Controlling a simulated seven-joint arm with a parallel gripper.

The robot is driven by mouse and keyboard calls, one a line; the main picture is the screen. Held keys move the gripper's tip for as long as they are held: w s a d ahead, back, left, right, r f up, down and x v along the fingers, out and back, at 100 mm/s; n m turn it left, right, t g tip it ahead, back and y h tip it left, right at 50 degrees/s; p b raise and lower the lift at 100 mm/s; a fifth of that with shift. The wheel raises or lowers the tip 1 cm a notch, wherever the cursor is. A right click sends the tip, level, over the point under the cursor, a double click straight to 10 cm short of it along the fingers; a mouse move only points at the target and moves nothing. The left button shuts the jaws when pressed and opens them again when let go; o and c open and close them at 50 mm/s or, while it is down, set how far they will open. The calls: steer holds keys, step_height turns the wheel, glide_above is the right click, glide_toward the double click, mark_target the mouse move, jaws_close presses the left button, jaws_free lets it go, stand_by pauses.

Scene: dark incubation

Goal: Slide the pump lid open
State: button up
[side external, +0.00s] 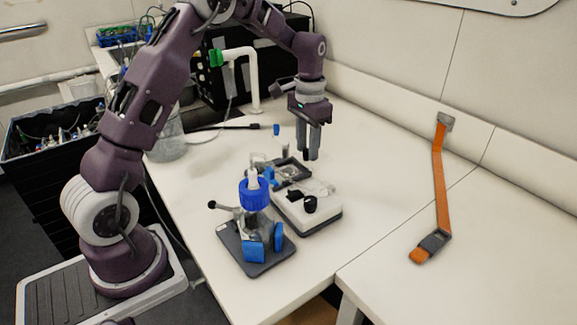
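A white device with a dark base (318,220), which looks like the pump, sits on the bench in the middle of the side external view. A black knob (310,204) shows on its near side. A dark grey framed part (292,171) lies at its far end; I cannot tell whether this is the lid or how far open the lid stands. My gripper (311,157) points down above and just beyond the device, apart from it. Its two dark fingers look close together, but the angle hides the gap. I see nothing held.
A blue-capped bottle (254,195) stands on a dark plate (238,250) with blue clamps, left of the device. An orange strap (438,180) lies on the right. A white pipe (252,75) and a clear beaker (166,135) stand behind.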

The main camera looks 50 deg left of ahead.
steer(key=shift+s+a, duration=0.1)
steer(key=shift+s, duration=2.95)
steer(key=shift+r, duration=2.3)
